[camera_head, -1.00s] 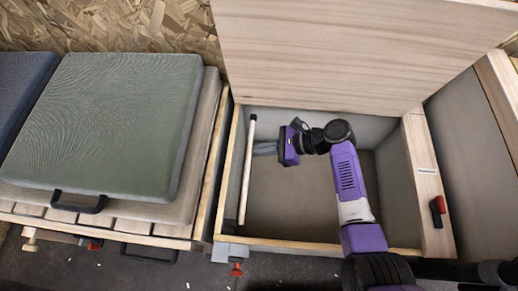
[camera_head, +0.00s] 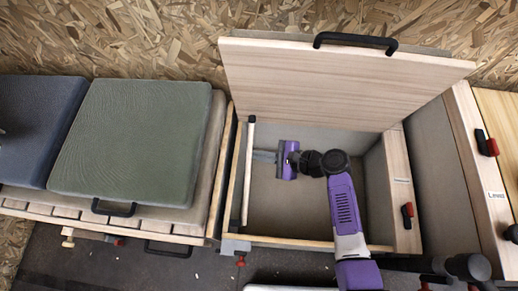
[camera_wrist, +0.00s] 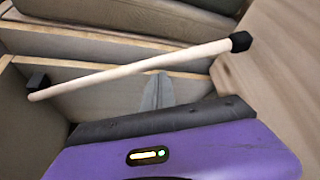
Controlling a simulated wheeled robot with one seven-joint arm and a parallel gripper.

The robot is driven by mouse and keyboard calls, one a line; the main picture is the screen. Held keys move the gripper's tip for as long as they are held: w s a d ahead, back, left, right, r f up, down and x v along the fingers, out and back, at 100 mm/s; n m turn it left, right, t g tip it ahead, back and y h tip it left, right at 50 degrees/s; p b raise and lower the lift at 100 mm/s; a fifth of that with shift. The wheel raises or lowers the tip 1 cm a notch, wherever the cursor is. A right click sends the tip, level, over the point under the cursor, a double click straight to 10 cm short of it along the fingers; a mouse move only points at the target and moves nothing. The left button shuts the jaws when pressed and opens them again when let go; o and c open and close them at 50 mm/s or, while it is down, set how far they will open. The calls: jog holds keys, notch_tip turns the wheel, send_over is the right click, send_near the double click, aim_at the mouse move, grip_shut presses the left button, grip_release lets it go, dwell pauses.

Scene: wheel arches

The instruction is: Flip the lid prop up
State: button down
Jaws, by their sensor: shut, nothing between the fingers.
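The lid prop (camera_head: 248,172) is a pale wooden rod with a black tip, lying along the left wall of the open box (camera_head: 233,195). In the wrist view the prop (camera_wrist: 140,67) crosses the picture at a slant, with black ends. The lid (camera_head: 335,90) stands raised at the back, with a black handle (camera_head: 355,42). My gripper (camera_head: 258,156) is inside the box, pointing left, its fingers just right of the prop. In the wrist view my gripper (camera_wrist: 158,88) is shut and empty, its tips close to the rod; contact cannot be told.
A green cushion (camera_head: 130,140) on a slatted bench lies left of the box, with a dark blue cushion (camera_head: 40,120) beyond. A red and black latch (camera_head: 407,214) sits on the right wooden rail. A red knob (camera_head: 240,261) is at the front left corner.

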jog(key=shift+s+r+p, duration=0.25)
jog(key=shift+r+p, duration=0.25)
jog(key=shift+r, duration=0.05)
jog(key=shift+s+r+p, duration=0.25)
jog(key=shift+r+p, duration=0.25)
